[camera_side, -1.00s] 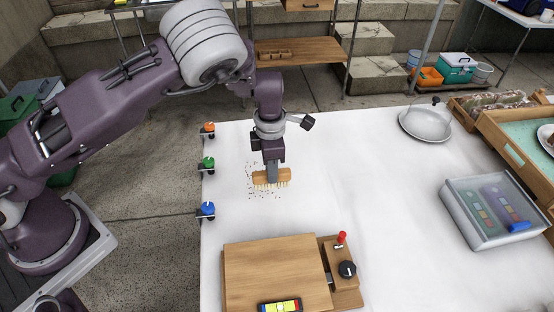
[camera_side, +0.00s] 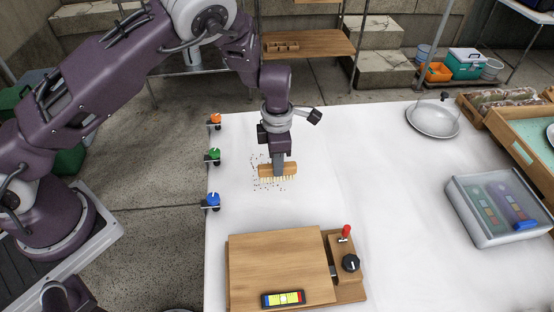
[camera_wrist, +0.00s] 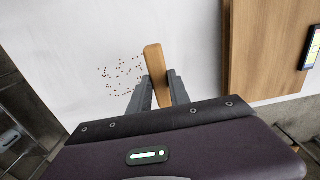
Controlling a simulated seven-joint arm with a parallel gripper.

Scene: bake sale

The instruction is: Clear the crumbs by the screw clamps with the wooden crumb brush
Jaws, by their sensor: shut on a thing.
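The wooden crumb brush (camera_side: 264,170) has a light wood back and pale bristles, which point down at the white table. My gripper (camera_side: 278,172) is shut on its back. In the wrist view the brush (camera_wrist: 155,62) stands between the two fingers of my gripper (camera_wrist: 160,88). The crumbs (camera_side: 256,160) are small dark specks scattered left of the brush and just around it; in the wrist view the crumbs (camera_wrist: 122,75) lie left of the brush. Three screw clamps, orange (camera_side: 215,119), green (camera_side: 213,156) and blue (camera_side: 212,200), sit on the table's left edge.
The table's middle (camera_side: 370,170) is clear.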

